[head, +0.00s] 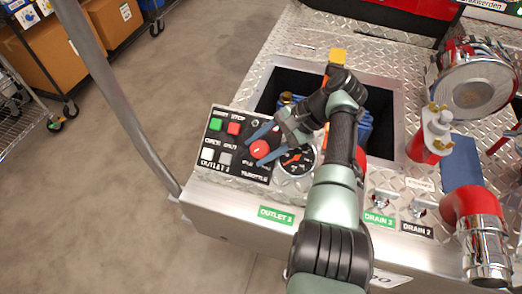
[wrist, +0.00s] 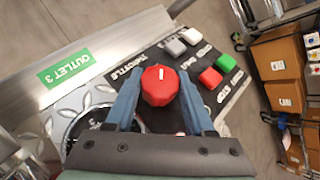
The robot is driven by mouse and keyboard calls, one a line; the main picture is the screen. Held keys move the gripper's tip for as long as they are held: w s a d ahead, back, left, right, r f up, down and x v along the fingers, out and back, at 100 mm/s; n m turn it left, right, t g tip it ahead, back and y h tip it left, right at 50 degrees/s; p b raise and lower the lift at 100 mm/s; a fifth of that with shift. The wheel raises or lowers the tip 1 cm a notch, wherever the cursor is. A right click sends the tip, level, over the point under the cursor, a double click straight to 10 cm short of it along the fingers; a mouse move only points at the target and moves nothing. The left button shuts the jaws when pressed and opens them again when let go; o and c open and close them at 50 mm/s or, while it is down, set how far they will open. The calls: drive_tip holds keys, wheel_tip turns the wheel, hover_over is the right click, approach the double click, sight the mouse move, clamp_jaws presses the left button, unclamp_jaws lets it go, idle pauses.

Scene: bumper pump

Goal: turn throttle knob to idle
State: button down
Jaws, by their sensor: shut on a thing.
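The throttle knob (head: 259,149) is a red round knob on the black control panel (head: 221,168), near the panel's right side. In the wrist view the knob (wrist: 160,85) shows a white mark near its far edge, and the word THROTTLE is on the panel beside it. My gripper (head: 262,145) reaches the knob from the right, with its blue fingers on either side. In the wrist view my gripper (wrist: 158,92) is shut on the knob. The idle label is too small to read surely.
A round gauge (head: 297,160) sits right of the knob. Green (head: 215,124), red (head: 233,128), white (head: 207,154) and grey (head: 225,158) buttons are on the same panel. A grey rail (head: 115,95) stands left. A red-and-chrome pipe (head: 480,225) is at the right.

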idle(0.4)
drive_tip(key=shift+f, duration=0.1)
drive_tip(key=shift+c, duration=1.3)
unclamp_jaws()
drive_tip(key=b+v, duration=0.1)
drive_tip(key=v, duration=1.2)
drive_tip(key=shift+a+b, duration=0.2)
drive_tip(key=shift+b, duration=0.15)
drive_tip(key=shift+w, duration=0.1)
